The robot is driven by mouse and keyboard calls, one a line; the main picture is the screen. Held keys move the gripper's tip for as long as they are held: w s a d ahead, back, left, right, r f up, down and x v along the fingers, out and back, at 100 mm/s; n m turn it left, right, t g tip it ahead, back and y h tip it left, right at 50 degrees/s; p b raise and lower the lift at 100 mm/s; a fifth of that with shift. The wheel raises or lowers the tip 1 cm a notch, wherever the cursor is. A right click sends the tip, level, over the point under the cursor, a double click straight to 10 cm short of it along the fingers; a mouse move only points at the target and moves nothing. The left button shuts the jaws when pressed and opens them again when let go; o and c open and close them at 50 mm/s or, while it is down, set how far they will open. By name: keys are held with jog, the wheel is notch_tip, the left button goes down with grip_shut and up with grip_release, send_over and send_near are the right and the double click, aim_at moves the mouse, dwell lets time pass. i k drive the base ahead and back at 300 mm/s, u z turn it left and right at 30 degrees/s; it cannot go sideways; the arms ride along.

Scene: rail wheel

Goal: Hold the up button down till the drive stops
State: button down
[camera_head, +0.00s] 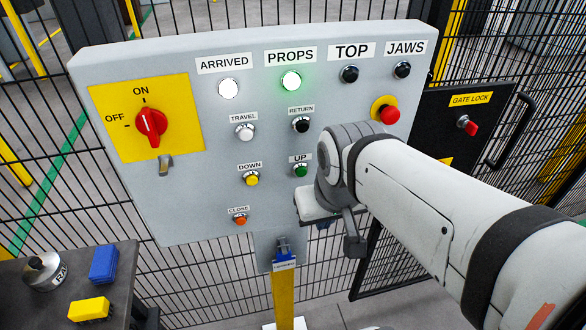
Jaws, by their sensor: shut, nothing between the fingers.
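The green up button (300,170) sits on the grey control panel (190,200) under the label UP and is in plain sight. My gripper (314,207) is shut and empty, in front of the panel, below and to the right of the up button. Its fingertips are mostly hidden by my wrist, and I cannot tell whether they touch the panel. They are not on the up button. The yellow down button (251,179) is to the left of the up button. The PROPS lamp (291,81) glows with a green halo. The TOP lamp (350,74) is dark.
The ARRIVED lamp (229,88) is white; the JAWS lamp (402,70) is dark. A red emergency button (389,115) is above my wrist. A red rotary switch (151,124) points at ON. A side table (55,295) stands front left. Mesh fencing surrounds the panel.

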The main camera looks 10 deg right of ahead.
aim_at(302, 171)
jog(key=z, duration=0.45)
jog(key=k, duration=1.35)
jog(key=z, duration=0.25)
jog(key=i, duration=0.95)
jog(key=z, duration=0.3)
